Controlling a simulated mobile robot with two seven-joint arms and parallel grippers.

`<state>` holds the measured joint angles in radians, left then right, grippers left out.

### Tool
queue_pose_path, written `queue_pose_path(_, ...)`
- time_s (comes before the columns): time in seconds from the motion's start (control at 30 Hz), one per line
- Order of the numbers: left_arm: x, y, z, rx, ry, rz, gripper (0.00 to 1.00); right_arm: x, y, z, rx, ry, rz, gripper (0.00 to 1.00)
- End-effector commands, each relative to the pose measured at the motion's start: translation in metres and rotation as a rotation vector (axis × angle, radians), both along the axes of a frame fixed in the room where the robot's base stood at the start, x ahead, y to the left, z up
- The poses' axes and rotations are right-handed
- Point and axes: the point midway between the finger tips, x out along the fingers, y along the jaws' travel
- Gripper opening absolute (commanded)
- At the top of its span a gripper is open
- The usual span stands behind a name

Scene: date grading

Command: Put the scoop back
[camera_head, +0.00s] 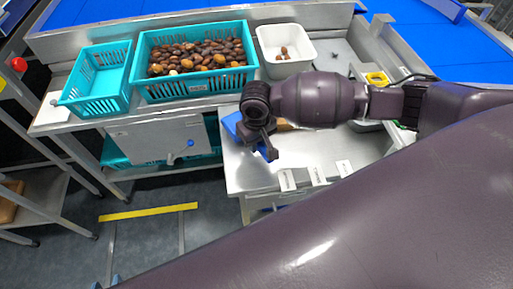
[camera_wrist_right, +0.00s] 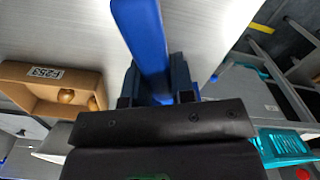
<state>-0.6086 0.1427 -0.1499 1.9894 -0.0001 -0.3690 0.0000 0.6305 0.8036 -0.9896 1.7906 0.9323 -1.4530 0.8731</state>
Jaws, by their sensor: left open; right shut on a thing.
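The blue scoop (camera_wrist_right: 143,35) is held between the fingers of my right gripper (camera_wrist_right: 158,85) in the right wrist view, its blue length extending away over a grey metal surface. In the head view my right gripper (camera_head: 262,148) is over the steel table. A blue part (camera_head: 230,125) shows just left of it, probably the scoop, mostly hidden by the wrist. Whether the scoop touches the table is unclear.
A turquoise crate of dates (camera_head: 193,88), an emptier turquoise crate (camera_head: 112,98) and a white tub with a few dates (camera_head: 302,68) stand behind. Several white labels lie along the steel table's front (camera_head: 245,182). A brown box (camera_wrist_right: 20,73) holds dates in the wrist view.

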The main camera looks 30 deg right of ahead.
Motion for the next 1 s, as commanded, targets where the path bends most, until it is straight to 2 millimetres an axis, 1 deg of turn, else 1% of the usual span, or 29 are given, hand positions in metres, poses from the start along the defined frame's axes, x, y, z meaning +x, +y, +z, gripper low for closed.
queue_pose_path(0.03,-0.001,0.0,-0.004,0.0,0.004,0.0,0.43,-0.001,0.0,-0.009,0.0,0.004,0.0,0.0)
queue_pose_path(0.1,-0.001,0.0,-0.007,0.001,0.007,-0.001,0.43,-0.001,0.0,-0.02,0.001,0.004,-0.001,0.0)
queue_pose_path(0.2,-0.001,0.0,-0.009,0.001,0.008,-0.001,0.43,-0.001,0.0,-0.031,0.0,0.002,0.0,0.0)
queue_pose_path(0.6,0.008,-0.001,-0.001,0.0,-0.013,-0.005,0.43,0.0,0.0,-0.034,0.0,0.001,-0.001,0.0)
queue_pose_path(0.63,0.008,-0.001,-0.001,0.0,-0.013,-0.005,0.43,0.0,0.0,-0.035,0.0,0.001,-0.001,0.24)
queue_pose_path(0.7,0.008,-0.002,-0.001,0.0,-0.014,-0.005,0.43,0.0,0.0,-0.034,0.0,0.001,-0.001,0.35)
queue_pose_path(0.8,0.007,-0.002,-0.002,0.0,-0.013,-0.005,0.43,0.0,0.0,-0.034,0.0,0.001,-0.001,0.48)
queue_pose_path(1.0,0.004,-0.001,-0.005,0.0,-0.005,-0.004,0.43,0.0,0.0,-0.034,0.0,0.001,-0.001,0.48)
